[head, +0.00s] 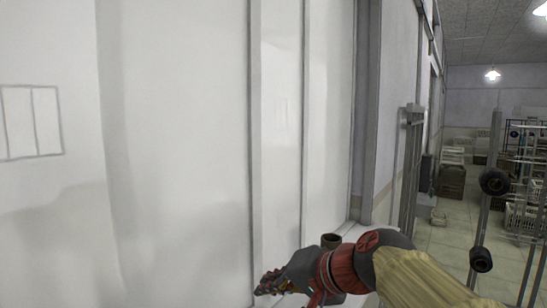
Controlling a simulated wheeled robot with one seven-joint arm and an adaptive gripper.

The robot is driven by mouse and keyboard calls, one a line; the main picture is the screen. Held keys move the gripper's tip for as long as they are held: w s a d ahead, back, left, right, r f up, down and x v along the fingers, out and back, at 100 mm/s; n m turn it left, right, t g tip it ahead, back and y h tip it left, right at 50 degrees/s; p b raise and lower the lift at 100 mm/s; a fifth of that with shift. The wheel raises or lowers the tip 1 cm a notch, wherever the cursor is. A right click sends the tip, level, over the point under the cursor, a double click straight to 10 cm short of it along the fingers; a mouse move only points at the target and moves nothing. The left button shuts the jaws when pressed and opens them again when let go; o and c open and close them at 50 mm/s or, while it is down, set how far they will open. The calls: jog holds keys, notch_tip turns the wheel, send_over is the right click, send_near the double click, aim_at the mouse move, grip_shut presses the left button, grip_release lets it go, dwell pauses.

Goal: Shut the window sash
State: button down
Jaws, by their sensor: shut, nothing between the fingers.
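The window fills the left and middle of the head view, with large pale panes and grey upright frame bars. One grey upright (256,150), which looks like the edge of the window sash (180,150), runs from top to bottom. Another thin upright stands to its right, with a narrow pale strip between them. My gripper (262,288) is at the bottom middle, shut and empty, its tip close to the lower part of the sash upright. I cannot tell whether it touches. The bottom of the sash is outside the view.
A small dark brown cup-like thing (331,241) shows just above my wrist, by the window's lower right. To the right, a metal rack post with black rollers (494,181) stands near my arm. Crates (452,182) and shelves stand further back, with open tiled floor between.

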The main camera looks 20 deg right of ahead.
jog(key=w+d+r+m+t, duration=0.4)
jog(key=w+d+r, duration=0.35)
jog(key=r, duration=0.35)
jog(key=w+d+r+m+t, duration=0.35)
jog(key=w+d+r, duration=0.4)
jog(key=r, duration=0.25)
jog(key=w+a+p, duration=0.2)
jog(key=w+a, duration=0.4)
jog(key=w, duration=0.1)
jog(key=shift+w+a+r+p, duration=0.15)
jog(key=shift+w+a+p, duration=0.1)
jog(key=shift+w+p, duration=0.15)
jog(key=shift+s, duration=0.1)
jog(key=shift+a, duration=0.15)
